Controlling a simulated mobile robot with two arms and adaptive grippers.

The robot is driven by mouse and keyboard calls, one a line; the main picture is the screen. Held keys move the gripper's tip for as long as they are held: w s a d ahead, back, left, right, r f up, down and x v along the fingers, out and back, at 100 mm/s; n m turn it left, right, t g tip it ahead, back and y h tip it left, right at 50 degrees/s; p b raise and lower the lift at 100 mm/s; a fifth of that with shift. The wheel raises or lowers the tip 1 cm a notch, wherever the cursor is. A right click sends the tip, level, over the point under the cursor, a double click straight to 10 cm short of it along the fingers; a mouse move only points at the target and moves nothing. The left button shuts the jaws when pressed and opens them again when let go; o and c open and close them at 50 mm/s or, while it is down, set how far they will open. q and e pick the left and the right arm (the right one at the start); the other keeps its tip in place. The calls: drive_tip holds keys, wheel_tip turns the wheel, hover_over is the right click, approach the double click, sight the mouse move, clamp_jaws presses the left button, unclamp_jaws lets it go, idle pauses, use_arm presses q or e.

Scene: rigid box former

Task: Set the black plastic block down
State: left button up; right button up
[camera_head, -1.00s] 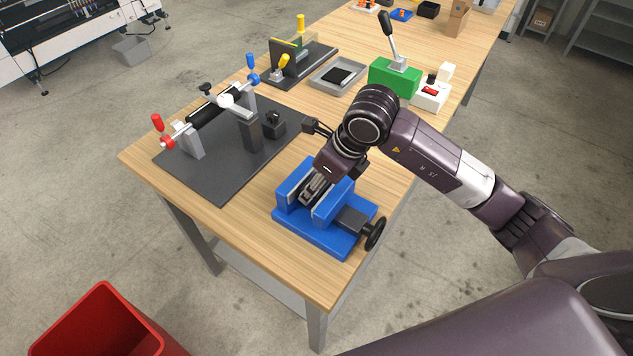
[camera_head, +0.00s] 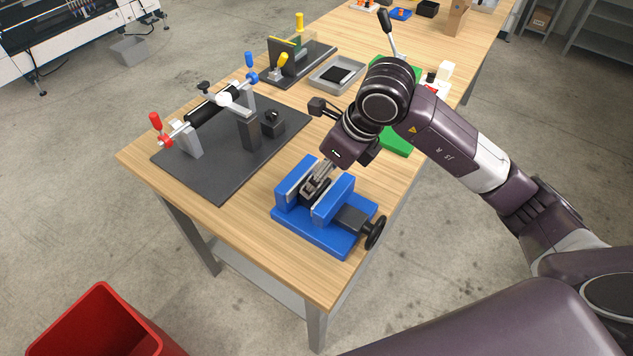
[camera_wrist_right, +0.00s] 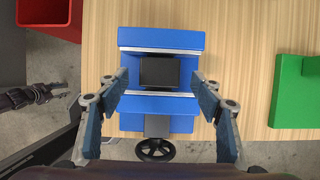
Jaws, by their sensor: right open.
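The black plastic block (camera_wrist_right: 158,72) sits in the blue vise, between its two jaws, square to them in the right wrist view. In the head view the block (camera_head: 312,192) is partly hidden by my fingers. The blue vise (camera_head: 318,234) stands on the near part of the wooden table. My right gripper (camera_head: 319,176) is above the block; in the right wrist view its fingers (camera_wrist_right: 159,80) are spread apart on either side of the block, clear of its sides.
A dark plate (camera_head: 215,180) with a clamp fixture lies left of the vise. A green base (camera_head: 398,141) with a lever is beyond my right arm. A grey tray (camera_head: 338,86) stands farther back. A red bin (camera_head: 105,325) is on the floor.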

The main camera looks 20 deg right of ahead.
drive_tip(key=v, duration=0.7)
drive_tip(key=shift+r+b, duration=0.25)
drive_tip(key=shift+b, duration=0.15)
drive_tip(key=shift+s+f, duration=0.1)
drive_tip(key=shift+s, duration=0.1)
